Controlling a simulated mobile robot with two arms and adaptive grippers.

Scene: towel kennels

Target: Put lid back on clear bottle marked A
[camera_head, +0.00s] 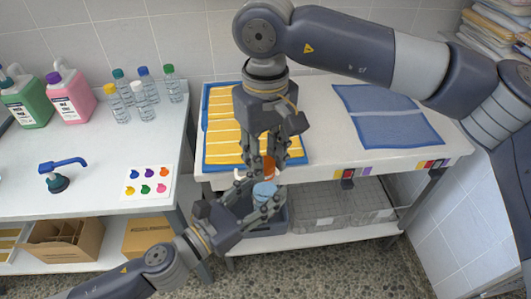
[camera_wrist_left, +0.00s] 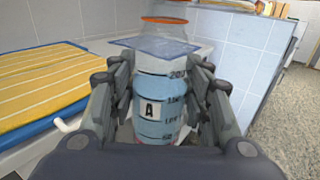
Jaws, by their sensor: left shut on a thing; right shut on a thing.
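The clear bottle marked A (camera_wrist_left: 165,103) holds blue liquid and has a black A on a white label. My left gripper (camera_wrist_left: 158,75) is shut around its body. In the head view the bottle (camera_head: 264,189) is upright, in front of the right table's front edge, in my left gripper (camera_head: 262,198). An orange ring (camera_wrist_left: 165,20) shows at the top of its clear neck. My right gripper (camera_head: 266,158) points down directly above the bottle, shut on an orange lid (camera_head: 267,168). The fingers partly hide the lid, and I cannot tell whether it touches the neck.
A yellow-striped towel on a blue tray (camera_head: 221,110) lies behind the grippers. A blue mat (camera_head: 395,122) lies right of it. Small bottles (camera_head: 145,108), green and pink jugs (camera_head: 68,98) and a colour-dot card (camera_head: 149,183) stand or lie on the left table. Clear bins (camera_head: 320,208) sit below.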

